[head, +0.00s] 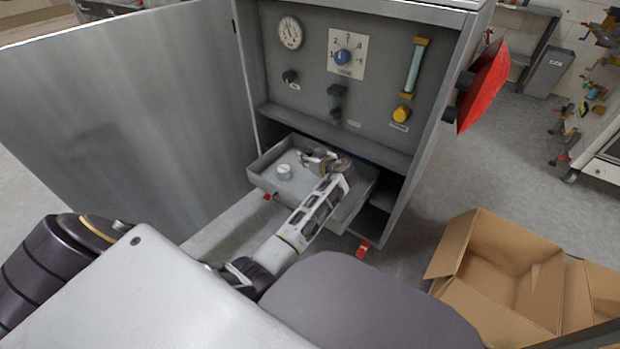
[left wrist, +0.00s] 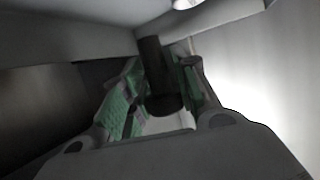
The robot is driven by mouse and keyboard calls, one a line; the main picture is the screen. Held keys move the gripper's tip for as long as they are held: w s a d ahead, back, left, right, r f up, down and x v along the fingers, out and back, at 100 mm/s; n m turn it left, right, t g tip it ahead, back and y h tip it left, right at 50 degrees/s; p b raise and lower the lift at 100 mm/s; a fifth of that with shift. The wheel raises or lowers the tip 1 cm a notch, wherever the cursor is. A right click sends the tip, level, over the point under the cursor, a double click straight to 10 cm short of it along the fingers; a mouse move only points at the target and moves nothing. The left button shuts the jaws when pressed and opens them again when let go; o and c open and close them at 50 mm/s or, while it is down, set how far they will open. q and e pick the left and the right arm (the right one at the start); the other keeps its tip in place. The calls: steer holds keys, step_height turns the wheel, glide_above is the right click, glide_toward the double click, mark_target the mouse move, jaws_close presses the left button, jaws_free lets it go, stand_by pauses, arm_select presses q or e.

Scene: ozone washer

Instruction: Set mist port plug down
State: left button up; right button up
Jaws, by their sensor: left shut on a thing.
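My left gripper (head: 308,157) is low inside the pulled-out grey tray (head: 258,178) at the bottom of the washer cabinet. In the left wrist view, its green-padded fingers (left wrist: 160,100) are shut on a dark cylindrical piece, the mist port plug (left wrist: 163,78). The plug looks upright between the fingers, close to the tray. I cannot tell whether it touches the tray floor. In the head view, the plug is too small and covered to make out. My right gripper is not in view.
A round white piece (head: 284,171) sits in the tray left of my gripper. The cabinet panel (head: 310,90) with knobs stands above the tray. An open grey door (head: 130,110) is on the left. Open cardboard boxes (head: 505,265) stand on the floor at right.

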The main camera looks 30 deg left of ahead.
arm_select(q)
step_height(320, 180, down, 5)
steer(key=shift+b, duration=1)
steer(key=shift+f, duration=0.2)
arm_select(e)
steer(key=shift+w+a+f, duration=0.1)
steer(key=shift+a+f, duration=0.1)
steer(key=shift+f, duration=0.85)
arm_select(q)
steer(key=shift+f, duration=0.1)
steer(key=shift+f+b, duration=0.9)
steer(key=shift+f, duration=0.9)
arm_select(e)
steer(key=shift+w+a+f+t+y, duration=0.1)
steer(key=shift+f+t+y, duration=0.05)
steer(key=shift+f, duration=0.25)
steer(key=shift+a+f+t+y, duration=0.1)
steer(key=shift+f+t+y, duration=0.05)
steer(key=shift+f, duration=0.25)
arm_select(q)
steer(key=o, duration=1)
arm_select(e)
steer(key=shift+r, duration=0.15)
